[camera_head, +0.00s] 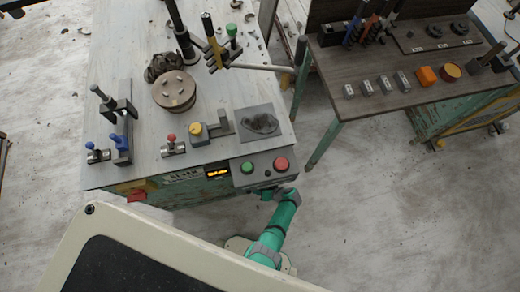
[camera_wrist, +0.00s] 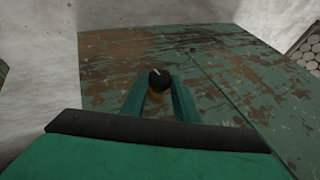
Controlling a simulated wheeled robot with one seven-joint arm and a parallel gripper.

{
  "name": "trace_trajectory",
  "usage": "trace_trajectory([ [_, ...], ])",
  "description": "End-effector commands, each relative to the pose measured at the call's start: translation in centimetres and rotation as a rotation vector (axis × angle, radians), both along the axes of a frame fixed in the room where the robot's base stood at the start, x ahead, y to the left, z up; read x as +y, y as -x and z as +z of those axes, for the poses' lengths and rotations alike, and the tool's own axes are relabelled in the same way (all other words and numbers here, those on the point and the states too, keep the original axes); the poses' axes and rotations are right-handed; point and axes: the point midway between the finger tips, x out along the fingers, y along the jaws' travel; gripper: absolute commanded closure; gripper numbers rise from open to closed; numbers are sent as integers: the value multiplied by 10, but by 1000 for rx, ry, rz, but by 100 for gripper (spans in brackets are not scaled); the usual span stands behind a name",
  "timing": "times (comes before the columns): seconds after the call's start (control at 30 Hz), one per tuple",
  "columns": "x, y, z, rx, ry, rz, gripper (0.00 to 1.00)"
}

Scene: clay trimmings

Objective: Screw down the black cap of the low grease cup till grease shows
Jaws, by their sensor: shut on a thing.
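In the wrist view the black cap (camera_wrist: 158,80), round with a pale line on its face, sits between the two green fingers of my gripper (camera_wrist: 159,88). The fingers are shut on it from both sides. A yellowish-brown patch (camera_wrist: 156,97) shows just below the cap, between the fingers; I cannot tell whether it is grease or the cup's body. Behind is the worn green bench panel (camera_wrist: 205,65). In the head view my gripper (camera_head: 272,194) is low at the bench's front right corner, below the red button. The cup cannot be made out there.
A second table (camera_head: 400,95) stands at right; floor between is clear.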

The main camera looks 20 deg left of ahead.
Motion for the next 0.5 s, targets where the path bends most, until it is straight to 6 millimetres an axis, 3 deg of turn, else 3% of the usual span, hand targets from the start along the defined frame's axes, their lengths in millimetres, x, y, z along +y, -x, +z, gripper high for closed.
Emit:
trace_trajectory([
  [0.5, -3, -1, -2, 93, -132, -1, 95],
])
